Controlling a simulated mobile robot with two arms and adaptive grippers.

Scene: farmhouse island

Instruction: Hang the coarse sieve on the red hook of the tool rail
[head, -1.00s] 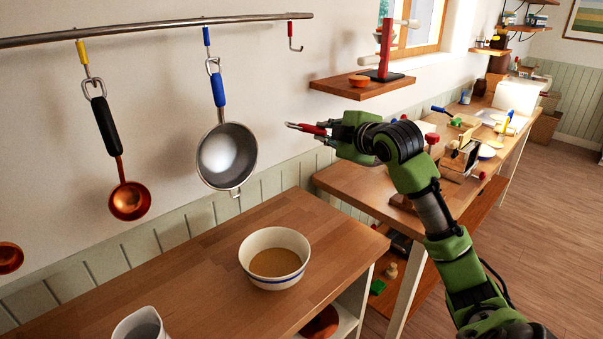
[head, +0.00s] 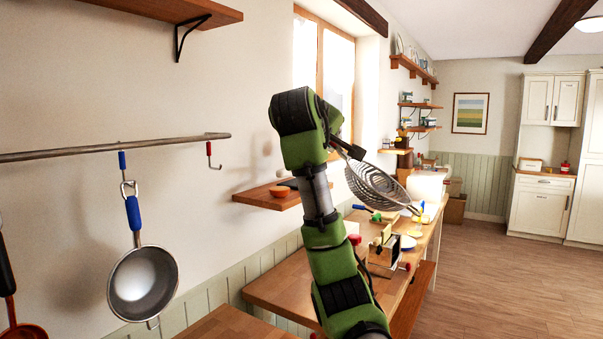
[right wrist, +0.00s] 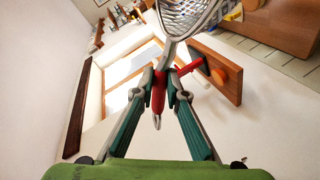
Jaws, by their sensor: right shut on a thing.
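The tool rail (head: 100,149) runs along the left wall in the head view. Its red hook (head: 209,152) is near the right end and bare. The coarse sieve (head: 374,188) is a wide-slotted metal bowl with a red handle; its bowl and red handle (right wrist: 158,92) show in the right wrist view. My right gripper (right wrist: 160,88) is shut on the handle, with the hanging loop protruding beyond the fingers on the near side. In the head view my right gripper (head: 343,148) is partly hidden by its arm, well right of the red hook. My left gripper is out of view.
A fine sieve with a blue handle (head: 134,213) hangs from the blue hook left of the red one. Another shelf (head: 165,10) is above the rail.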

